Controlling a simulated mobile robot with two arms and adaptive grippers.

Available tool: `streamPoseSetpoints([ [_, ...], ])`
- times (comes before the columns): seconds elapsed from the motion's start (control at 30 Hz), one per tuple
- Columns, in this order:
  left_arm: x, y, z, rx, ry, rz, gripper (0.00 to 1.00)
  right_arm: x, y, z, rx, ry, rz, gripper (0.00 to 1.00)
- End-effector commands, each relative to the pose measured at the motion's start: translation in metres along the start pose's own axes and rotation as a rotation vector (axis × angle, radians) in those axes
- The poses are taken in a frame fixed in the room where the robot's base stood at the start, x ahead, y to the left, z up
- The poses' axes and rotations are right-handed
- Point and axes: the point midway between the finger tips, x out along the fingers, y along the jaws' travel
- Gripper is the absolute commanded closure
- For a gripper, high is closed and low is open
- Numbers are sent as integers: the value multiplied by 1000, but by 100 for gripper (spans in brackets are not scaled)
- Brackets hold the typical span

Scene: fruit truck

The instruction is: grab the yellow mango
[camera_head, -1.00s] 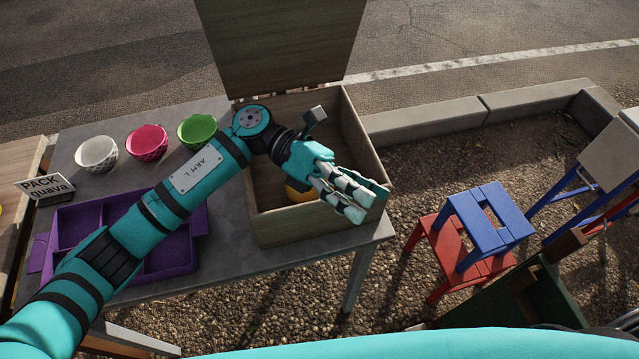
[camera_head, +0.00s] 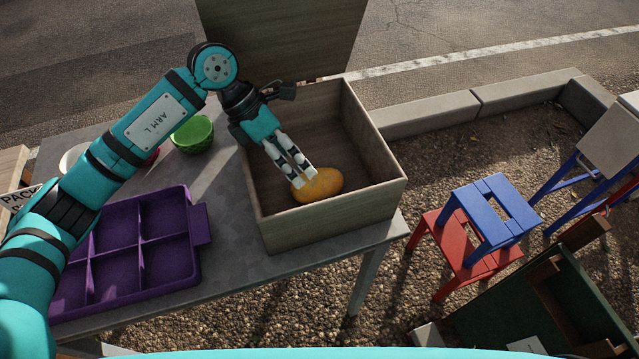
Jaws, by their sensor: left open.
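The yellow mango (camera_head: 321,186) lies on the floor of an open wooden box (camera_head: 335,219), near its front wall. My left gripper (camera_head: 303,177) reaches down into the box from the upper left. Its fingers are open, and their tips are at the mango's upper left side, overlapping it in the picture. I cannot tell whether they touch it. The mango's far left part is partly covered by the fingertips. My right gripper is not in view.
The box's raised lid (camera_head: 285,35) stands at the back. A purple divided tray (camera_head: 195,262) and a green bowl (camera_head: 193,134) are on the grey table (camera_head: 240,262) to the left. A blue stool (camera_head: 490,215) and a red stool (camera_head: 455,245) stand at the right.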

Motion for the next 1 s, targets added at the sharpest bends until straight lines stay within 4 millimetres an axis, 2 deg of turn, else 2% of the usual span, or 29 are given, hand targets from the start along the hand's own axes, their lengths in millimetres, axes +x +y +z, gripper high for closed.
streamPoseSetpoints([
  [0.43, 58, -2, 4, -1, 1, -7, 11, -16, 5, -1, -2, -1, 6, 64],
  [0.73, 66, -1, 4, 1, -1, -5, 11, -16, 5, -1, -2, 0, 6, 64],
  [0.77, 65, -1, 4, 1, -1, -5, 12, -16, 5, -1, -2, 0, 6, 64],
  [1.0, 65, -1, 4, 1, -1, -5, 44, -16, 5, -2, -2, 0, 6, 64],
])
